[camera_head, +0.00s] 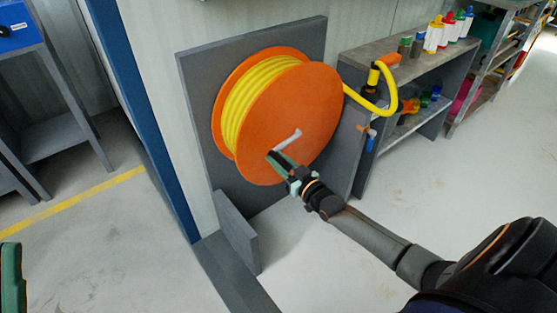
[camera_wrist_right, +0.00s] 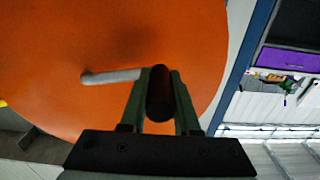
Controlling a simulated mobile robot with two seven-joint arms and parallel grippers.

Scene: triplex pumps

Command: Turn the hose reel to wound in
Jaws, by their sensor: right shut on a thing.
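The hose reel (camera_head: 306,112) has orange discs with yellow hose (camera_head: 248,98) wound between them, mounted on a grey upright panel (camera_head: 312,45). A light grey crank arm (camera_head: 289,140) lies across the front disc; it also shows in the right wrist view (camera_wrist_right: 110,76). My right gripper (camera_head: 276,160) is at the lower front of the disc, shut on the dark crank handle (camera_wrist_right: 160,93), which sits between its two green fingers. At the far left edge of the head view a green piece shows, perhaps part of my left gripper (camera_head: 11,280); its jaws cannot be made out.
A blue post (camera_head: 140,100) stands left of the panel. A low grey plate (camera_head: 237,232) stands below the reel. The floor (camera_head: 440,185) at right is clear.

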